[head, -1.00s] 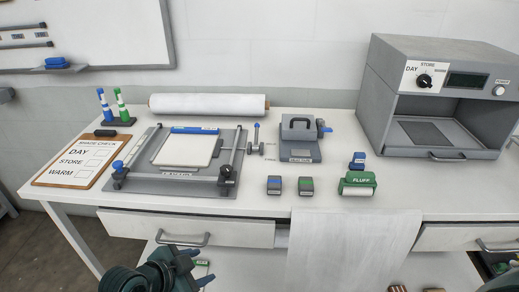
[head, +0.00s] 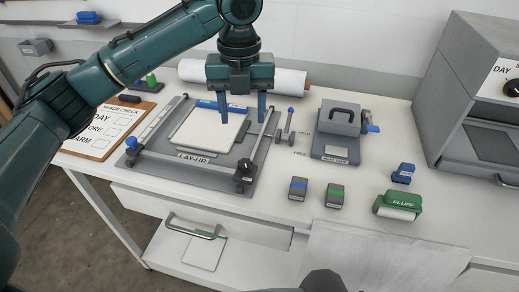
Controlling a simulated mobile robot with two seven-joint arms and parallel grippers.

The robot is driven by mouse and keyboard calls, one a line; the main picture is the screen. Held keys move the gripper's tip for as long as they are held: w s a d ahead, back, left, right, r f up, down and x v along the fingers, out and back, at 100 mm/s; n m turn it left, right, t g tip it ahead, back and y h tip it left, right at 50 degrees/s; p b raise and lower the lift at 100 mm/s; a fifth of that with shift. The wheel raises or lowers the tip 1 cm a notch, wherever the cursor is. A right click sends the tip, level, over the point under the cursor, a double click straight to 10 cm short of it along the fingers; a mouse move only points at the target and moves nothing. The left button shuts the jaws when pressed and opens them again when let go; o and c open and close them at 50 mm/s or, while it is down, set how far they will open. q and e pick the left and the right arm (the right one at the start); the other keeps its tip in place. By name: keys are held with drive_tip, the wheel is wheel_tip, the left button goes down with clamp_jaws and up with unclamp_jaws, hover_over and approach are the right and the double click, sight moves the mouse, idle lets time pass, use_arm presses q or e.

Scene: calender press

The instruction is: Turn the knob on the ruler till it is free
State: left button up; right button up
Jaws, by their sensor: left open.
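Which one is the ruler's knob is not certain. My left gripper (head: 243,116) points down over the back right of the board, its two blue fingers apart and empty. It is behind the black knob and not touching it. A white sheet (head: 205,135) lies on the board, partly behind the fingers. My right gripper is not in view.
A small blue-topped lever (head: 288,124) stands right of the board, by faint printed words. A grey press (head: 337,130) with a handle is further right. Two small blocks (head: 299,188) and a green FLUFF roller (head: 397,205) stand in front. A white roll (head: 290,78) lies behind.

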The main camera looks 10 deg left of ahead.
sight(245, 163)
use_arm(q)
wheel_tip(245, 163, down, 13)
drive_tip(key=shift+s+p, duration=0.1)
drive_tip(key=shift+p, duration=0.55)
drive_tip(key=shift+c, duration=0.3)
drive_tip(key=c, duration=0.9)
